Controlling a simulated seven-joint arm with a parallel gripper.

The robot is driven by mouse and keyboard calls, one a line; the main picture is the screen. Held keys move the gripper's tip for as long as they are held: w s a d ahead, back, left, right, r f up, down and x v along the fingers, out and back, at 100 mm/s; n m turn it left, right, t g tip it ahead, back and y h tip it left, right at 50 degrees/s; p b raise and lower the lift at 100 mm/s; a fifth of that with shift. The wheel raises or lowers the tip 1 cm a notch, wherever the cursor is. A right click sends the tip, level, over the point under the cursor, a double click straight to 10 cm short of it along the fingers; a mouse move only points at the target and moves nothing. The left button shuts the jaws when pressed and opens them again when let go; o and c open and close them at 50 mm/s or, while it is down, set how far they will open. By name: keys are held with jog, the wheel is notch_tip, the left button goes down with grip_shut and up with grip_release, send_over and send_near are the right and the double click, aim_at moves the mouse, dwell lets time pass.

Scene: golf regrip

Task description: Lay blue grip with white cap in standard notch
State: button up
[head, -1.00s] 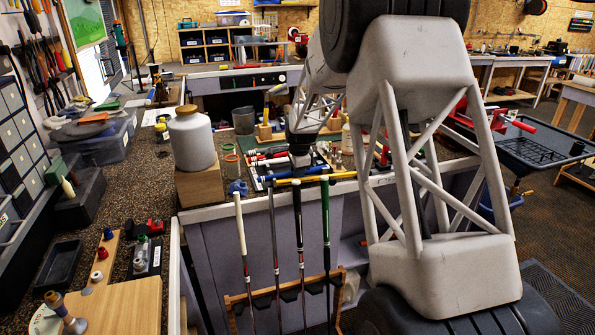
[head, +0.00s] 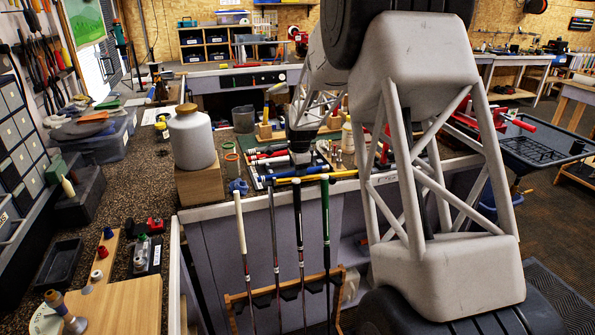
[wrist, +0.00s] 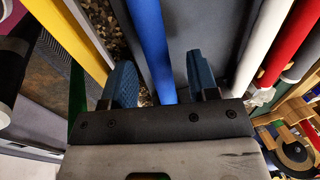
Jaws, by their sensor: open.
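A blue grip (head: 292,172) lies on the dark tray area of the bench in the head view, just behind a yellow grip (head: 302,179). In the wrist view the blue grip (wrist: 150,45) runs lengthwise between my two blue fingers, with a gap on each side. My gripper (wrist: 162,84) is open around or just above it; I cannot tell the depth. In the head view my gripper (head: 302,160) is over the tray, its fingers hard to make out. The white cap is not clearly visible. I cannot pick out the standard notch.
White (wrist: 262,45) and red (wrist: 291,45) grips lie to the right in the wrist view, the yellow one to the left. Several clubs stand in a wooden rack (head: 262,296) in front of the bench. A white jar (head: 192,140) stands on a wood block at left.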

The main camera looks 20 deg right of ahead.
jog(key=v, duration=0.6)
jog(key=shift+r, duration=0.35)
jog(key=shift+s, duration=0.15)
dwell(0.5)
jog(key=s+a+r+n, duration=0.3)
jog(key=s+r, duration=0.1)
jog(key=s, duration=0.5)
jog(key=s+a+r+n, duration=0.3)
jog(key=s+r, duration=0.1)
jog(key=s, duration=0.5)
jog(key=s+a+r+n, duration=0.2)
jog(key=s+r+n, duration=0.15)
jog(key=s, duration=0.65)
jog(key=s+a+f+n, duration=0.1)
jog(key=s+n, duration=0.3)
jog(key=s, duration=0.9)
jog(key=s+a+f+n, duration=0.1)
jog(key=s+a+n, duration=0.2)
jog(key=s, duration=1)
jog(key=shift+a+f+n, duration=0.2)
jog(key=shift+f+n, duration=0.2)
jog(key=shift+n, duration=0.25)
